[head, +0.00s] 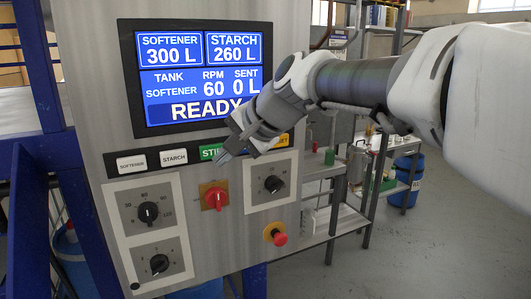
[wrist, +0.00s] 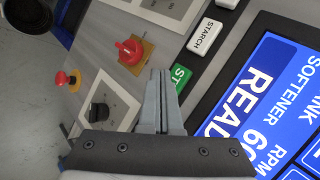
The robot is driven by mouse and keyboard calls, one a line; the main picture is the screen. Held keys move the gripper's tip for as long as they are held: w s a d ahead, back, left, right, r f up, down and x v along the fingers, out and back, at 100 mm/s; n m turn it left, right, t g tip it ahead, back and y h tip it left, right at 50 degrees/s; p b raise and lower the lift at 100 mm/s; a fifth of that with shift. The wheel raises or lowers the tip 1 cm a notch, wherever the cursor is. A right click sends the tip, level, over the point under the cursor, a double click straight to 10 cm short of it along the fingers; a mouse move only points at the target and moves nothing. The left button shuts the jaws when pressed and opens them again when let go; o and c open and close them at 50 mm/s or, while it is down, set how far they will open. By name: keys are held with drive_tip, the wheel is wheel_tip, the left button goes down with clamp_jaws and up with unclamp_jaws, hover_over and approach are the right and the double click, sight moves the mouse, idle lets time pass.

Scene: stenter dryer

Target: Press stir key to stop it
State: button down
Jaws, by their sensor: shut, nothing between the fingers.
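The stir key is the green key (head: 209,152) in the row under the screen, partly covered by my gripper in the head view. It also shows in the wrist view (wrist: 181,75), where its letters are cut off by my fingers. My gripper (head: 222,159) is shut and empty, with its fingertips right by the green key's right part. In the wrist view the fingertips (wrist: 160,73) lie just beside the key; I cannot tell whether they touch it. The screen (head: 197,76) reads TANK SOFTENER, RPM 60, SENT 0 L, READY.
White SOFTENER (head: 131,164) and STARCH (head: 174,157) keys sit left of the green key; a yellow key (head: 284,140) is partly hidden at right. Below are a red rotary switch (head: 215,196), black dials (head: 148,212) and a red mushroom button (head: 276,235). Shelves stand behind, right.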

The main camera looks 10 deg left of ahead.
drive_tip(key=s+d, duration=0.1)
drive_tip(key=s+d+b, duration=0.1)
drive_tip(key=s, duration=0.1)
drive_tip(key=shift+s, duration=0.2)
idle(0.5)
drive_tip(key=s+d+f+n+h, duration=0.1)
drive_tip(key=s+d+f+h, duration=0.1)
drive_tip(key=s+d+f, duration=0.3)
drive_tip(key=s+d+f+n+h, duration=0.2)
drive_tip(key=s+d+f, duration=0.4)
drive_tip(key=d, duration=0.6)
drive_tip(key=s+d+f+n+h, duration=0.1)
drive_tip(key=s+d+f+h, duration=0.3)
drive_tip(key=s+d+f, duration=0.2)
drive_tip(key=s+d, duration=0.1)
drive_tip(key=d, duration=0.1)
drive_tip(key=shift+d+n, duration=0.3)
